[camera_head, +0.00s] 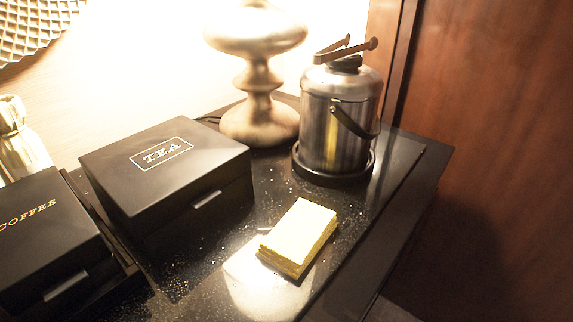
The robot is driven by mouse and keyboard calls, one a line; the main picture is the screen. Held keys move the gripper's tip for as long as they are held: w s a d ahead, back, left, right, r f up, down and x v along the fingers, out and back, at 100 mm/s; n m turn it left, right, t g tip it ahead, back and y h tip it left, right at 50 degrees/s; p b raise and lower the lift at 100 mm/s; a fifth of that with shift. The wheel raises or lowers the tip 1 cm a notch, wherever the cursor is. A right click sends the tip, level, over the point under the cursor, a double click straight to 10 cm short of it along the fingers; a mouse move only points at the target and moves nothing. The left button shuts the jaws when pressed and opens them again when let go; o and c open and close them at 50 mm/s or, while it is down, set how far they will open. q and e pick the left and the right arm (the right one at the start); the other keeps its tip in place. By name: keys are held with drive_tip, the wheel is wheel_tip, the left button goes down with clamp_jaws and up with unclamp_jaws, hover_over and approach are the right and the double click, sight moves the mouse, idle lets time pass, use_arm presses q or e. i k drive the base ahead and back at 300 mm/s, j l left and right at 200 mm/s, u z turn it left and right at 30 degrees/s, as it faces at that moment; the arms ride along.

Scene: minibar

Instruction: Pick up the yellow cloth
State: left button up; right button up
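The yellow cloth (300,232) is a folded rectangular block lying on the glossy black counter (340,250). It lies to the right of the black tea box and in front of the metal ice bucket, apart from both. Its top is pale yellow and brightly lit. Neither of my grippers shows in the head view.
The tea box (165,180) and coffee box (50,235) stand at left. A metal ice bucket (335,115) with tongs (345,48) stands behind the cloth on a round black tray (333,178). A lamp base (258,115) is at the back. The counter's right edge (415,205) is near the cloth.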

sight(296, 239)
drive_tip(key=i+l+u, duration=0.3)
drive_tip(key=l+u, duration=0.35)
drive_tip(key=i+l+u, duration=0.1)
drive_tip(key=l+u, duration=0.2)
drive_tip(key=l, duration=0.2)
drive_tip(key=l+u, duration=0.3)
drive_tip(key=i+l, duration=0.05)
drive_tip(key=l, duration=0.1)
